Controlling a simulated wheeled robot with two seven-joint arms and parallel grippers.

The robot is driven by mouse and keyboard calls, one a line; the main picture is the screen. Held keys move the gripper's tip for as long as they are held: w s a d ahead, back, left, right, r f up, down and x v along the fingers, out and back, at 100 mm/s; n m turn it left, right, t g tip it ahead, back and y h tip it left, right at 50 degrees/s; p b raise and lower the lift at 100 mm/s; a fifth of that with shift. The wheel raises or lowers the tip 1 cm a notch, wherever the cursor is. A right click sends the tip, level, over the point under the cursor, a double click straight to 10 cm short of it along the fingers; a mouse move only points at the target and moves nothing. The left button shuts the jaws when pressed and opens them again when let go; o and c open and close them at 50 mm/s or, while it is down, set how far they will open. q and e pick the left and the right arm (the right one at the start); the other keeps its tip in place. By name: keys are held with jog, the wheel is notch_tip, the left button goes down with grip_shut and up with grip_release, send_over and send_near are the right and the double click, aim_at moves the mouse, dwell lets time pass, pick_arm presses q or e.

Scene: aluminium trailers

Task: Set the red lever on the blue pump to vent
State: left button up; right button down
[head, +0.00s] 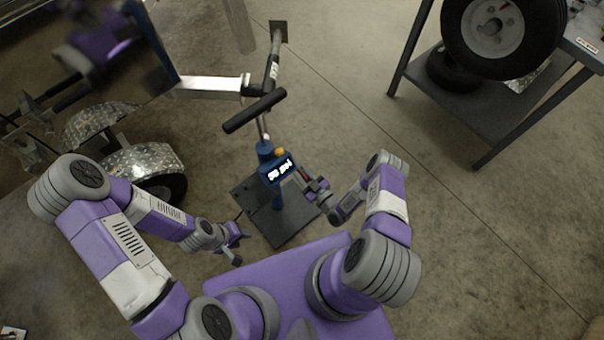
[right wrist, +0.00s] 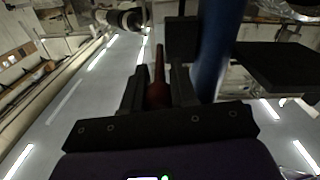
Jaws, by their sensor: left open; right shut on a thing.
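The blue pump (head: 266,150) stands upright on a dark base plate (head: 297,222), with a black T-handle (head: 254,111) at its top and a small lit display on its front. Its red lever (head: 301,174) is partly hidden by my right gripper (head: 311,182), which is shut on it at the pump's right side. In the right wrist view the red lever (right wrist: 159,68) shows between the two dark fingers (right wrist: 159,90), beside the pump's blue column (right wrist: 214,45). My left gripper (head: 234,242) is open and empty, to the left of the base plate.
A trailer with a metal fender (head: 143,160) over a black tyre stands at the left. A dark shelf table (head: 475,105) with a wheel (head: 500,30) on it stands at the upper right. The concrete floor between the pump and the table is clear.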

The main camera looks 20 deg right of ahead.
aim_at(299, 171)
jog(key=r+g+p, duration=0.1)
jog(key=p, duration=0.2)
jog(key=r+g+h+p, duration=0.1)
jog(key=g+p, duration=0.1)
jog(key=r+g+p, duration=0.1)
jog(key=r+p, duration=0.1)
jog(key=p, duration=0.1)
jog(key=shift+w+a+r+g+h+p, duration=0.1)
jog(key=shift+w+g+h+p, duration=0.2)
jog(key=shift+w+p, duration=0.1)
jog(key=shift+w+a+r+g+h+p, duration=0.1)
jog(key=shift+w+r+g+h+p, duration=0.15)
jog(key=shift+g+p, duration=0.3)
jog(key=shift+w+a+r+g+h+p, duration=0.15)
jog(key=shift+r+g+p, duration=0.1)
jog(key=shift+g+p, duration=0.3)
jog(key=shift+d, duration=0.1)
jog(key=c, duration=0.9)
grip_release()
jog(key=p+v, duration=0.2)
jog(key=v, duration=0.5)
jog(key=shift+s+r, duration=0.15)
jog(key=shift+s, duration=0.1)
